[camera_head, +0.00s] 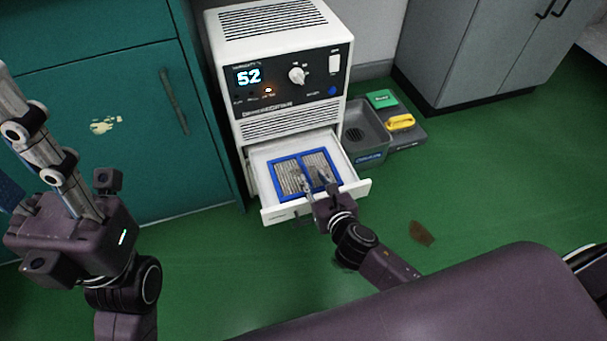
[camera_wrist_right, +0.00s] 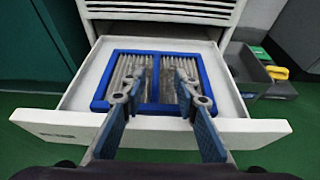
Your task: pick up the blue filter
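The blue filter (camera_head: 277,181) is a blue rectangular frame with pale pleated panels and a blue bar down its middle. It lies in the open white drawer (camera_head: 264,155) of the dehumidifier.
The white dehumidifier (camera_head: 283,50) shows 52 on its display. A grey bin (camera_head: 366,135) and a tray with a green item (camera_head: 381,98) and a yellow item (camera_head: 401,122) stand to its right. A teal cabinet (camera_head: 140,150) is to its left. Green floor is open in front; a brown patch (camera_head: 421,233) lies there.

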